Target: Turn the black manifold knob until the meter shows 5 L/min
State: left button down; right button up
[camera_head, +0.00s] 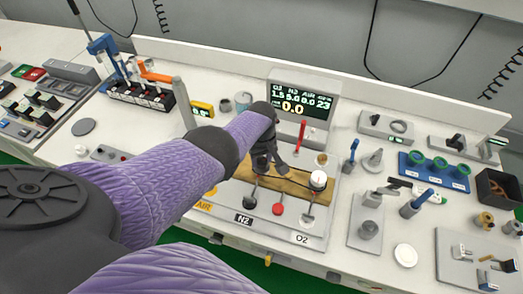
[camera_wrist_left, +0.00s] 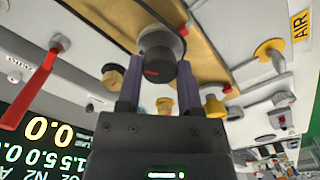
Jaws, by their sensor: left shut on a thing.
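The meter (camera_head: 303,102) stands at the back of the panel and its large figure reads 0.0; smaller figures above read about 1.5, 5.0, 0.0 and 23. It shows upside down in the left wrist view (camera_wrist_left: 40,135). My left gripper (camera_head: 268,160) is over the brown manifold board (camera_head: 297,187). In the left wrist view my left gripper (camera_wrist_left: 158,80) has its two fingers on either side of a black knob (camera_wrist_left: 158,48) with a red mark, shut on it. The head view hides most of this knob. My right gripper is not in view.
Levers with a black ball (camera_head: 250,203), a red ball (camera_head: 278,208) and a white ball (camera_head: 318,179) stand close around the board. A red handle (camera_head: 301,135) rises behind it. A blue rack (camera_head: 433,171) and several fittings stand to the right.

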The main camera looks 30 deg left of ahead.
aim_at(261, 160)
pick_arm(q)
jog(key=shift+w+r, duration=0.1)
jog(key=shift+w, duration=0.05)
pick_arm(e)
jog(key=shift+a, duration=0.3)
pick_arm(q)
jog(key=shift+c, duration=1.3)
grip_release()
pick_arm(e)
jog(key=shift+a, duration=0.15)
pick_arm(q)
notch_tip(261, 160, up, 9)
jog(key=p, duration=0.8)
jog(key=shift+r, duration=0.4)
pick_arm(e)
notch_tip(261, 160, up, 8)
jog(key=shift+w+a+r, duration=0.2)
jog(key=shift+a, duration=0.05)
